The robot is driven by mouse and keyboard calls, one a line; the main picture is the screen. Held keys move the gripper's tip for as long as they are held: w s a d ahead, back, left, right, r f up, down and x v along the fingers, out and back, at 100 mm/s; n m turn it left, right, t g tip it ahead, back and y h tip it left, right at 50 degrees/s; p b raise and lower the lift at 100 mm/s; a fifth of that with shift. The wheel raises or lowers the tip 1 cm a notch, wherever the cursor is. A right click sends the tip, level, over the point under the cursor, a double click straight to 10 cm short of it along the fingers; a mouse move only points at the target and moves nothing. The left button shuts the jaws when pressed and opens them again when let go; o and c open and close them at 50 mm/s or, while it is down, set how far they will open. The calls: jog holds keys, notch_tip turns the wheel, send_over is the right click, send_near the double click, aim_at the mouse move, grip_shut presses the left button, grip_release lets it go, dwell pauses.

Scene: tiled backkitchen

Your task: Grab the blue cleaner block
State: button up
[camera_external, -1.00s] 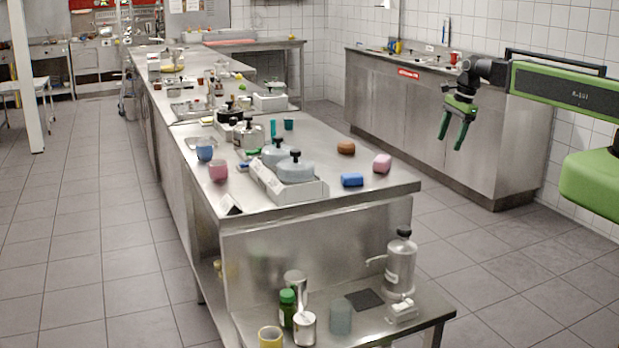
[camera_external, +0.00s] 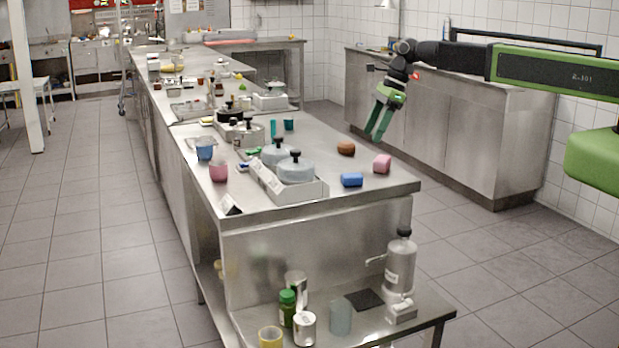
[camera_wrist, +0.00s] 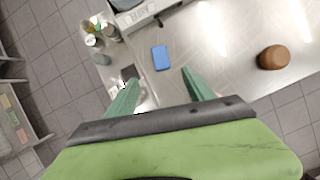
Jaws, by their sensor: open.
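The blue cleaner block (camera_external: 352,180) lies on the steel table (camera_external: 375,198) near its front right edge. In the wrist view the blue block (camera_wrist: 160,57) lies beyond my fingertips, roughly between their lines. My gripper (camera_external: 377,138) is open and empty, with its green fingers pointing down, above and to the right of the block in the external view. In the wrist view my gripper (camera_wrist: 160,90) shows both fingers spread apart, with nothing between them.
A lower shelf (camera_external: 440,308) holds bottles and jars. Bare steel surrounds the block.

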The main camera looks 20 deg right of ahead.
jog(key=b, duration=0.7)
send_over(353, 175)
jog(key=d, duration=0.3)
jog(key=f, duration=0.8)
jog(key=shift+s+a+f, duration=0.1)
jog(key=shift+s, duration=0.15)
jog(key=shift+a+f, duration=0.15)
jog(key=b+x, duration=0.4)
jog(key=x, duration=0.1)
jog(key=shift+w+f, duration=0.1)
jog(key=shift+w, duration=0.05)
jog(key=shift+r, duration=0.2)
grip_shut()
